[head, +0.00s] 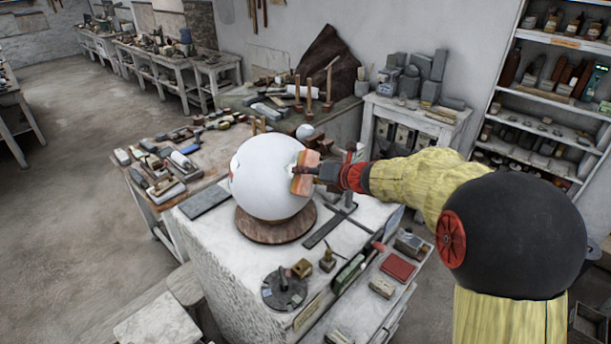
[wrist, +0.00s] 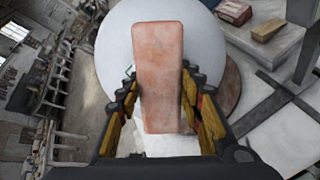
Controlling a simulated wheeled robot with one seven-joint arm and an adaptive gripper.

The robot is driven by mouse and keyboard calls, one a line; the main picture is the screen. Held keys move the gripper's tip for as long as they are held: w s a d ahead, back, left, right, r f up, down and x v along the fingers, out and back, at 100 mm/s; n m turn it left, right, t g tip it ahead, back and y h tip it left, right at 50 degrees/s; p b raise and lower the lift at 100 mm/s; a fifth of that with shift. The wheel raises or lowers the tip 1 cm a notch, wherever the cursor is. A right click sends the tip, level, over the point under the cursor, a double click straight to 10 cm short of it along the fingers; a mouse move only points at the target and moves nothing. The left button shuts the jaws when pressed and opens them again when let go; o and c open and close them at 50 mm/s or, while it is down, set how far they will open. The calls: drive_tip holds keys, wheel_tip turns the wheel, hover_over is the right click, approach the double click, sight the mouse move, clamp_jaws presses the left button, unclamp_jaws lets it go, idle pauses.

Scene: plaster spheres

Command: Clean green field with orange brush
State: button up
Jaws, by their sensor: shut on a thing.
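A large white plaster sphere (head: 262,180) rests on a round brown wooden base (head: 262,229) on the pale stone block. The orange brush (head: 304,174) is at the sphere's right side, touching it or very close. My gripper (head: 322,174) is shut on the brush. In the wrist view the brush (wrist: 158,70) sits upright between the yellow-padded fingers (wrist: 160,112), with the sphere (wrist: 115,55) behind it. A small red mark shows at the sphere's left edge in the head view.
A dark flat slab (head: 205,202) lies left of the base, and a dark metal square (head: 325,230) lies right of it. A round black stand (head: 284,290) and a red block (head: 397,268) are nearer. The left bench (head: 150,208) is crowded with tools.

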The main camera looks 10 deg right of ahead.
sight(306, 187)
idle(0.3)
drive_tip(key=shift+s+a+f+b, duration=0.25)
drive_tip(key=shift+f+b, duration=0.15)
drive_tip(key=shift+b, duration=0.1)
drive_tip(key=shift+s+a+f+b, duration=0.35)
drive_tip(key=shift+s+f+b, duration=0.2)
drive_tip(key=shift+b, duration=0.05)
drive_tip(key=shift+s+a+f+b, duration=0.3)
drive_tip(key=shift+s+f+b, duration=0.2)
drive_tip(key=shift+f+b, duration=0.1)
drive_tip(key=shift+r, duration=0.1)
drive_tip(key=shift+w+d+r+p, duration=0.45)
drive_tip(key=shift+w+r+p, duration=0.3)
drive_tip(key=shift+p, duration=0.25)
drive_tip(key=shift+w+d+r+p, duration=0.45)
drive_tip(key=shift+w+r+p, duration=0.15)
drive_tip(key=shift+r+p, duration=0.3)
drive_tip(key=shift+f, duration=0.1)
